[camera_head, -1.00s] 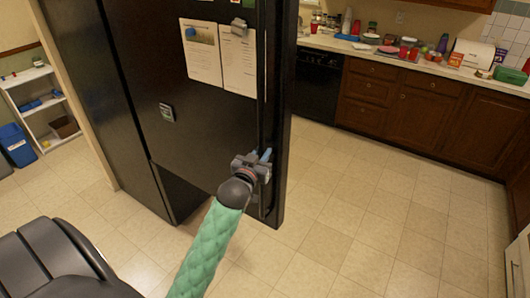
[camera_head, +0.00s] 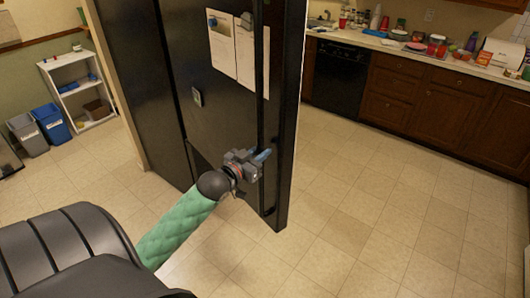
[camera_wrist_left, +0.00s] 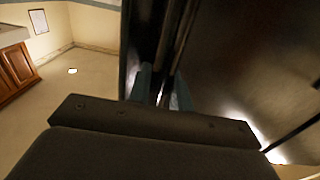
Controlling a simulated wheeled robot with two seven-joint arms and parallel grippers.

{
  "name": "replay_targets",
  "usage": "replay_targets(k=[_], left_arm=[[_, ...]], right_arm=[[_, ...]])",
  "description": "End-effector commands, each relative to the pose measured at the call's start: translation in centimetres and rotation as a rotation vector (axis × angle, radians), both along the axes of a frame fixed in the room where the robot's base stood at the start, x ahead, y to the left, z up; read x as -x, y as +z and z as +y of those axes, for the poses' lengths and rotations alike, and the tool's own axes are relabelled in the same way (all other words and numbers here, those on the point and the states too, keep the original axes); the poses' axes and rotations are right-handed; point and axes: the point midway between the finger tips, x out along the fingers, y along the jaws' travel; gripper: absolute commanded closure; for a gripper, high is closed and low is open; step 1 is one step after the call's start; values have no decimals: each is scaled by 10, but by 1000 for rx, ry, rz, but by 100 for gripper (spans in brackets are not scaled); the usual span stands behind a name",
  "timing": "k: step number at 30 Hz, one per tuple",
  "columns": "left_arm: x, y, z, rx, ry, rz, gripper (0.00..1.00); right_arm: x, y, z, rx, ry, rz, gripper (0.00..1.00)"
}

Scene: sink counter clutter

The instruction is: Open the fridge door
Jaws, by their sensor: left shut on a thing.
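The black fridge (camera_head: 128,60) stands at the left of the head view. Its fridge door (camera_head: 222,115) stands swung out from the body, with papers on its face and a long dark vertical handle (camera_head: 266,95) near its right edge. My left gripper (camera_head: 258,160) is shut on the handle at its lower part. In the left wrist view the blue fingers of my left gripper (camera_wrist_left: 163,88) sit on either side of the handle (camera_wrist_left: 177,40). The fridge's inside is hidden behind the door. My right gripper is not in view.
Tiled floor (camera_head: 350,220) is free to the right of the door. A counter (camera_head: 400,47) with clutter and brown cabinets (camera_head: 400,95) runs along the back right. A white shelf (camera_head: 78,90) and bins (camera_head: 50,122) stand at the far left.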

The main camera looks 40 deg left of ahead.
Motion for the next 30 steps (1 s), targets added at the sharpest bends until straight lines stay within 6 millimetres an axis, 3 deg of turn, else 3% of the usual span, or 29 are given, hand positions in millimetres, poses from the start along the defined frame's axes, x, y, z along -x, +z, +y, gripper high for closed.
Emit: replay_targets(k=[10,20,21,23,30], left_arm=[[4,0,4,0,-17,-1,100],[4,0,4,0,-17,-1,100],[4,0,4,0,-17,-1,72],[4,0,4,0,-17,-1,60],[4,0,4,0,-16,0,60]], right_arm=[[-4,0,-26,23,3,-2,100],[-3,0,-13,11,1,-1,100],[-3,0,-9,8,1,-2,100],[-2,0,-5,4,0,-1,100],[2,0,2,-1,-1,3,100]])
